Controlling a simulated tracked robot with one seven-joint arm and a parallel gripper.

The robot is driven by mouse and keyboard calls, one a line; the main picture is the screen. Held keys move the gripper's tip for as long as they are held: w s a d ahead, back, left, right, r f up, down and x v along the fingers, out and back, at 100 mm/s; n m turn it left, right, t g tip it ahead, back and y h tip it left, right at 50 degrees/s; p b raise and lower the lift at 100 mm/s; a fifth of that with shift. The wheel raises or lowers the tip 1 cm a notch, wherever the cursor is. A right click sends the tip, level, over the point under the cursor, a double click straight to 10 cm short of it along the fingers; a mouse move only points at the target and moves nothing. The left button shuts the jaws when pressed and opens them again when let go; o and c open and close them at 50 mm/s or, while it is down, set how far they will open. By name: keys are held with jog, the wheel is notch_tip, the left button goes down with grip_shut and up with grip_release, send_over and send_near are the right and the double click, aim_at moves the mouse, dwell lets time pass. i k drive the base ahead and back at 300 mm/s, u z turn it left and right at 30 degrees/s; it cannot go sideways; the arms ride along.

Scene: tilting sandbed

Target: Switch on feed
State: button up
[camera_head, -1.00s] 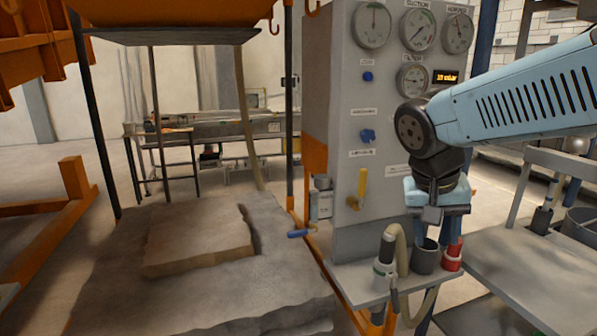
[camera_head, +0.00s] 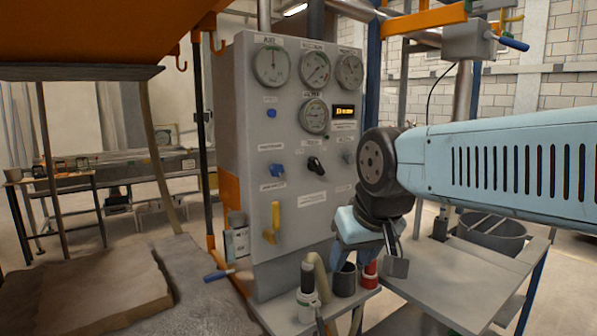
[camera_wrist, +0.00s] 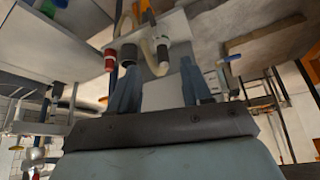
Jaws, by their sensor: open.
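A grey control panel (camera_head: 250,150) stands in the middle of the head view. It carries a blue knob (camera_head: 277,171), a black rotary knob (camera_head: 316,165), a grey knob (camera_head: 347,157) partly beside my arm, a small blue button (camera_head: 270,112) and a yellow lever (camera_head: 272,225) pointing up. The small labels are too blurred to read, so I cannot tell which control is the feed. My gripper (camera_head: 366,258) is open and empty, pointing down in front of the panel's lower right, above the small shelf. Its two fingers (camera_wrist: 160,88) show apart in the wrist view.
A shelf (camera_head: 290,318) below the panel holds a dark cup (camera_head: 345,280), a red container (camera_head: 370,274) and a hose nozzle (camera_head: 307,290). A grey table (camera_head: 470,275) stands right. A sand slab (camera_head: 85,290) lies left, and an orange frame (camera_head: 100,30) hangs above it.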

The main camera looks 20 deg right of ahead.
aim_at(315, 165)
jog(key=k, duration=1.3)
jog(key=z, duration=0.5)
jog(key=i, duration=1.7)
jog(key=u, duration=0.5)
